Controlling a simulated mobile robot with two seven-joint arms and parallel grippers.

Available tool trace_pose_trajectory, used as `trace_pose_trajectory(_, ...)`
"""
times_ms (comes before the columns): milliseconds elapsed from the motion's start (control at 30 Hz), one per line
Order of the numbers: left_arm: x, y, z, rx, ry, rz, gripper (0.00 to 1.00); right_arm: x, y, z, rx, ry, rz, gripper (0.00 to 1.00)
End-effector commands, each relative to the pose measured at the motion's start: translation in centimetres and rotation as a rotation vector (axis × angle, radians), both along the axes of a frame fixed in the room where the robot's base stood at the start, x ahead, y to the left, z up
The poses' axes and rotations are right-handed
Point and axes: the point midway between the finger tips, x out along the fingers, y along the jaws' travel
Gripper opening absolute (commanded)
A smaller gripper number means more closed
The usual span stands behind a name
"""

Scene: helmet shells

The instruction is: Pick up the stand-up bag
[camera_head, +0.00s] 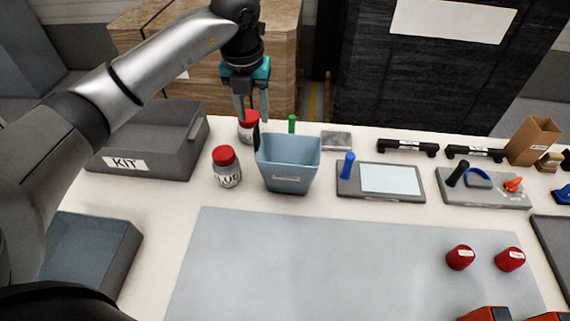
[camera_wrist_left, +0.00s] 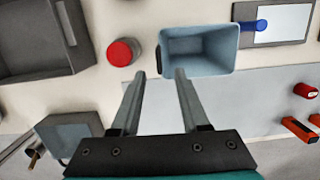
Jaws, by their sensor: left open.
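I see no thing that I can clearly tell is a stand-up bag. An open brown upright container (camera_head: 532,141) stands at the far right of the table in the head view; whether it is a bag or a box I cannot tell. My left gripper (camera_head: 252,114) is open and points down over the back of the table, above the area beside the blue-grey bin (camera_head: 288,165). In the left wrist view the left gripper (camera_wrist_left: 160,74) has nothing between its fingers, and the bin (camera_wrist_left: 198,70) shows just beyond them. My right gripper is not in view.
A glue jar (camera_head: 227,172) and another red-lidded jar (camera_head: 246,130) stand near the bin. A grey KIT box (camera_head: 145,160) is at left. Tool trays (camera_head: 485,190) line the right back. The grey mat (camera_head: 330,260) is mostly clear, with red cylinders (camera_head: 460,257) at right.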

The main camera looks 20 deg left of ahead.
Motion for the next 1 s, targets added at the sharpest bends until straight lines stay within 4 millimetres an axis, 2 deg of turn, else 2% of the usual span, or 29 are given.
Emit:
trace_pose_trajectory(100,0.2,0.0,-2.0,-0.001,0.003,0.0,0.45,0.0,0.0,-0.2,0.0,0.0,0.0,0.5)
trace_pose_trajectory(367,0.5,0.2,-3.9,0.0,0.001,-0.001,0.45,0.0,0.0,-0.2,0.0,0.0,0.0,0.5)
trace_pose_trajectory(633,0.9,0.4,-7.7,0.0,0.002,-0.001,0.45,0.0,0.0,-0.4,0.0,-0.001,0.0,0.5)
trace_pose_trajectory(933,1.1,0.4,-8.3,0.001,-0.001,-0.001,0.45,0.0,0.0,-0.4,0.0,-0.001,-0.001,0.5)
trace_pose_trajectory(1000,1.1,0.4,-8.3,0.0,-0.001,-0.001,0.39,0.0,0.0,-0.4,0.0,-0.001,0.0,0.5)
